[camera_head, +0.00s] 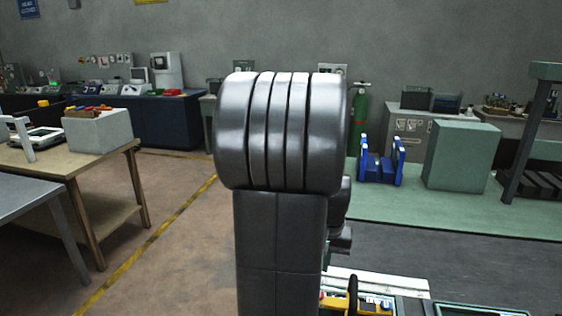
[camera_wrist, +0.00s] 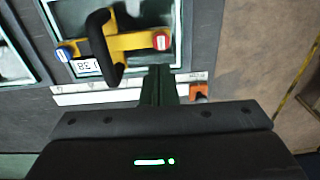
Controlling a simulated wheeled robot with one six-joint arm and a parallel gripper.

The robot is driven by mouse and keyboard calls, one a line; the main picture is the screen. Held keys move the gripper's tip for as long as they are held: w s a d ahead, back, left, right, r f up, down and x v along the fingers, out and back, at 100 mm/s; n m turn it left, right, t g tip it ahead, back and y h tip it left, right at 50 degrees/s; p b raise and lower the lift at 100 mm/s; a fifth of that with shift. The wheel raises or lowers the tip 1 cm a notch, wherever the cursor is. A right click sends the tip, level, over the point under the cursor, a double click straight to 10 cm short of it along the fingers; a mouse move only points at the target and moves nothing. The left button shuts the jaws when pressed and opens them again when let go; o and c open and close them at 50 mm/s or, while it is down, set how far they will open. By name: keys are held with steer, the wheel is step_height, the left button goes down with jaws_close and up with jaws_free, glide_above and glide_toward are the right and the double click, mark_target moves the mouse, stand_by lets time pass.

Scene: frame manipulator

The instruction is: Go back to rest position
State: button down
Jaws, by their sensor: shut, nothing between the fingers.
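My gripper (camera_wrist: 159,84) is in the wrist view, its dark fingers together and empty above a white strip. My arm (camera_head: 280,180) rises through the middle of the head view and hides much behind it; I cannot make out the gripper there. A yellow frame with a black handle (camera_wrist: 103,45) lies in a light-rimmed tray just beyond and left of the fingertips. Part of it also shows at the bottom of the head view (camera_head: 353,304). The fingers are apart from the handle.
A wooden table (camera_head: 45,160) with a grey box stands at left, a grey table (camera_head: 20,195) in front. At right, a green surface (camera_head: 450,208) carries a blue stand (camera_head: 382,165) and a grey-green box (camera_head: 460,155). The floor beside the yellow line is clear.

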step_height(320, 180, down, 4)
steer(key=shift+r, duration=0.25)
steer(key=shift+w+f+b, duration=0.1)
steer(key=shift+f+b, duration=0.15)
steer(key=shift+b, duration=0.45)
step_height(320, 180, up, 8)
steer(key=shift+r, duration=0.15)
